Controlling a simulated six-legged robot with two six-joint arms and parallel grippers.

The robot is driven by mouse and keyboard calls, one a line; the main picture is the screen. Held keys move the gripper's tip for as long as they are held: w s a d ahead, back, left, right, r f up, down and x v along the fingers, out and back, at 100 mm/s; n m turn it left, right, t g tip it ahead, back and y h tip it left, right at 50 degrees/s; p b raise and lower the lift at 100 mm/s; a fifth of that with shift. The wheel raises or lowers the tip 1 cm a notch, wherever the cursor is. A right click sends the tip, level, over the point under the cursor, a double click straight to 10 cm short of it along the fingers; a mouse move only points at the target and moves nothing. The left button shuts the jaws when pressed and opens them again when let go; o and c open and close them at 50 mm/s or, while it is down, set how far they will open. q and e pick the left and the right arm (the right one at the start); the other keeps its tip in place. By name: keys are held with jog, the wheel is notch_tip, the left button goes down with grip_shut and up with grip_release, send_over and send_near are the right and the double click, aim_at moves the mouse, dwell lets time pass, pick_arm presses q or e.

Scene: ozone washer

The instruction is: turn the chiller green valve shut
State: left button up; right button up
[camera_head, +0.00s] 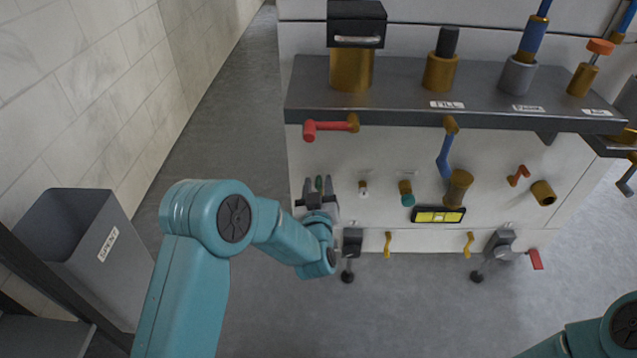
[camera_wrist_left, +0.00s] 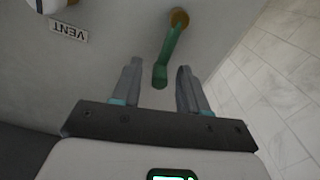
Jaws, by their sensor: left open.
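The green valve handle (camera_wrist_left: 172,48) hangs from a brass-coloured stem on the white panel in the left wrist view. It is a lever whose lower end lies between the two fingers of my left gripper (camera_wrist_left: 159,68). The fingers are apart on either side, with a visible gap to the handle. In the head view the left gripper (camera_head: 318,186) is at the panel's left edge, and a bit of green shows between its fingers. The rest of the valve is hidden there. My right gripper is out of the picture.
A red lever (camera_head: 330,128) sits above the left gripper, under the grey shelf (camera_head: 410,105). A blue lever (camera_head: 445,155) and a teal-tipped fitting (camera_head: 406,194) are to the right. A VENT label (camera_wrist_left: 68,31) is nearby. A grey bin (camera_head: 85,240) stands left; the floor between is clear.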

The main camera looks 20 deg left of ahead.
pick_arm(q)
jog(key=shift+w+a, duration=0.2)
jog(key=shift+w, duration=0.45)
grip_shut()
jog(key=shift+d+m, duration=0.25)
jog(key=shift+m, duration=0.15)
grip_release()
